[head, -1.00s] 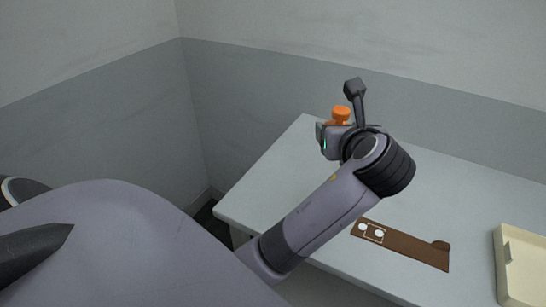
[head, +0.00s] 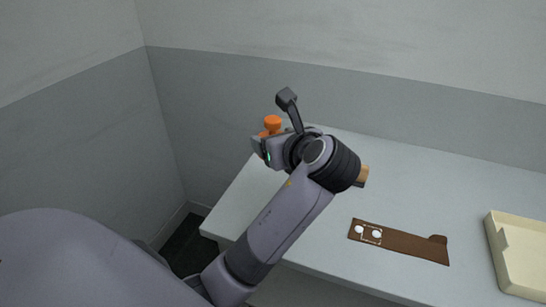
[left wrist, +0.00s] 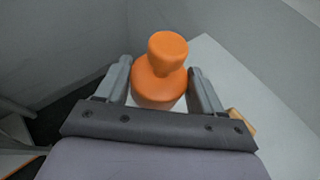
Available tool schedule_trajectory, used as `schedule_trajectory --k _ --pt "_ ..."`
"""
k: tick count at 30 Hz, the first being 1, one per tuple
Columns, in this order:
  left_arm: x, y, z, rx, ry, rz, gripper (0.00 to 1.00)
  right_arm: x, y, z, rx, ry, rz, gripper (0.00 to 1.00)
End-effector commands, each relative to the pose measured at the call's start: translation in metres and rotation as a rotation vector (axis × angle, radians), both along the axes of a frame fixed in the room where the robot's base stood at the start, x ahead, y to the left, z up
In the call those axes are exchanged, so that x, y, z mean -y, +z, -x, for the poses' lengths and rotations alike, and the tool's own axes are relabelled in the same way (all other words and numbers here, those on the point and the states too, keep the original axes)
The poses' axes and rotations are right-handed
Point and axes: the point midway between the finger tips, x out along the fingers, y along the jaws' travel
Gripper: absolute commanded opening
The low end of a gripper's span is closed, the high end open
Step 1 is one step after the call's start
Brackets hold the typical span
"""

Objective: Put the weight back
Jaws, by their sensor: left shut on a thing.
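An orange weight (head: 271,124) with a round knob on top is held upright by my left gripper (head: 262,148), above the far left part of the grey table (head: 240,205). In the left wrist view the weight (left wrist: 159,80) sits between the two fingers of the left gripper (left wrist: 160,85), which are shut on it. Its lower part is partly hidden. A brown board (head: 410,244) with white round marks at its left end lies flat on the table, to the right of the arm. My right gripper is not in view.
A cream tray (head: 493,236) stands at the table's right, cut by the picture edge. A small tan wooden thing (head: 363,174) shows behind my left wrist, mostly hidden. Grey walls close in behind and left. The table between board and back wall is clear.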

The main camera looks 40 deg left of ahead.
Motion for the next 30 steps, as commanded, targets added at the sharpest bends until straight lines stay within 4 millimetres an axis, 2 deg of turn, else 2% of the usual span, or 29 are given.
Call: schedule_trajectory --k 1,9,15,25,30 --pt "-0.001 -0.013 0.0 0.002 -0.001 -0.006 0.0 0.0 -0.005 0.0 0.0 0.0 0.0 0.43" --pt "0.0 -0.075 0.0 0.002 -0.002 -0.006 0.0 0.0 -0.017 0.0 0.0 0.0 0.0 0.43" --pt "0.0 -0.111 0.0 0.005 -0.002 -0.006 0.0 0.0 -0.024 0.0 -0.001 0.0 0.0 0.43" --pt "0.0 -0.132 -0.001 0.008 -0.002 -0.006 0.0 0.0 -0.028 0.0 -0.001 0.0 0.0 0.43" --pt "0.0 -0.155 -0.001 0.005 -0.002 -0.006 0.0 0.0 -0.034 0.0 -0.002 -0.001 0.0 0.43"
